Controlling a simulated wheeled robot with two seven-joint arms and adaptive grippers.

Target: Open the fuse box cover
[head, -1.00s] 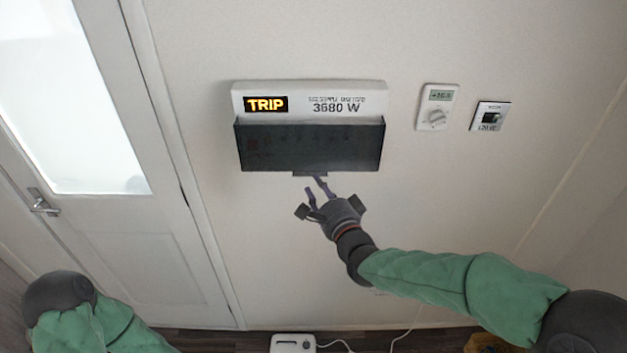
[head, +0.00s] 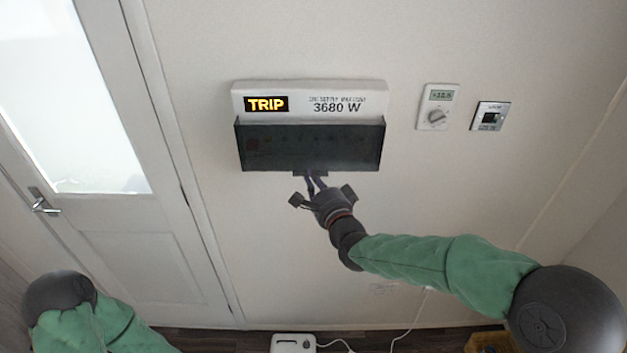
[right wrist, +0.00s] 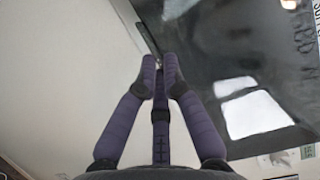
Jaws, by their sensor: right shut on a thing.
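The fuse box (head: 372,96) is on the wall, with a white top strip showing a yellow TRIP sign and "3680 W". Its dark, see-through cover (head: 310,148) hangs below the strip and looks closed. A small tab (head: 299,174) sticks out at the middle of the cover's bottom edge. My right gripper (head: 315,180) is at this tab from below, its fingers shut on it. In the right wrist view the fingers (right wrist: 161,70) meet at the edge of the glossy dark cover (right wrist: 240,60); the tab is mostly hidden between them. My left gripper is out of view.
A thermostat (head: 437,106) and a small switch panel (head: 490,116) are on the wall to the right. A door with a handle (head: 42,202) is at the left. A white device (head: 293,342) with a cable stands low by the floor.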

